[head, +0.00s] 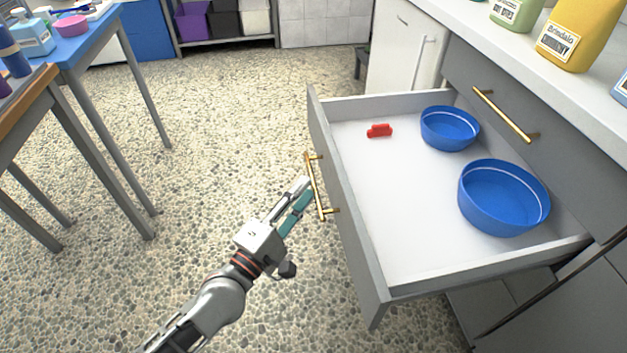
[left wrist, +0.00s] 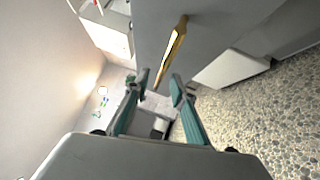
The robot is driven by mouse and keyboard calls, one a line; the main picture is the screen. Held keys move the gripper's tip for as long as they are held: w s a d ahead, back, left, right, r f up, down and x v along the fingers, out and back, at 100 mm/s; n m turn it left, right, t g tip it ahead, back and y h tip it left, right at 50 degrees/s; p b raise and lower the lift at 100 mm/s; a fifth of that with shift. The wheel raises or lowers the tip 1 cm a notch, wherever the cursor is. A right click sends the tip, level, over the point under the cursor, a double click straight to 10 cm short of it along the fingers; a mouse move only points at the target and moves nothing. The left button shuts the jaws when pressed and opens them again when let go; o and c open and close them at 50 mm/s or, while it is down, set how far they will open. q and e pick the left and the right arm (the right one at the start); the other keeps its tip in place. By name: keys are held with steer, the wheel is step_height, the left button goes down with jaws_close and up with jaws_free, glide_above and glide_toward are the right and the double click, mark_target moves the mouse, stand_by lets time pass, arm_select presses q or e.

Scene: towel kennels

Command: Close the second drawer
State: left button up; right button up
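The open drawer (head: 375,185) is pulled well out of the grey cabinet, below another drawer that is shut. Its front panel (head: 345,210) carries a brass bar handle (head: 316,188). Inside lie a red object (head: 379,131) and two blue bowls (head: 449,128) (head: 504,196). My left gripper (head: 305,190) is at the outer side of the front, close to the handle. In the left wrist view the two teal fingers (left wrist: 160,88) are apart, and the brass handle (left wrist: 172,50) shows just beyond their tips. Contact cannot be told. My right gripper is not in view.
The shut upper drawer (head: 530,115) has its own brass handle (head: 505,115). Bottles, including a yellow one (head: 580,32), stand on the counter above. A blue-topped table (head: 85,50) and an orange-edged table (head: 25,95) stand at the left. The pebbled floor (head: 215,130) between is clear.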

mark_target(313, 179)
arm_select(q)
steer(key=shift+x, duration=2.2)
steer(key=shift+f, duration=0.1)
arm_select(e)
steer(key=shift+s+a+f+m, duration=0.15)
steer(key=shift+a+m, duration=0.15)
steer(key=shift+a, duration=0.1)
arm_select(q)
steer(key=shift+c, duration=0.4)
jaws_close()
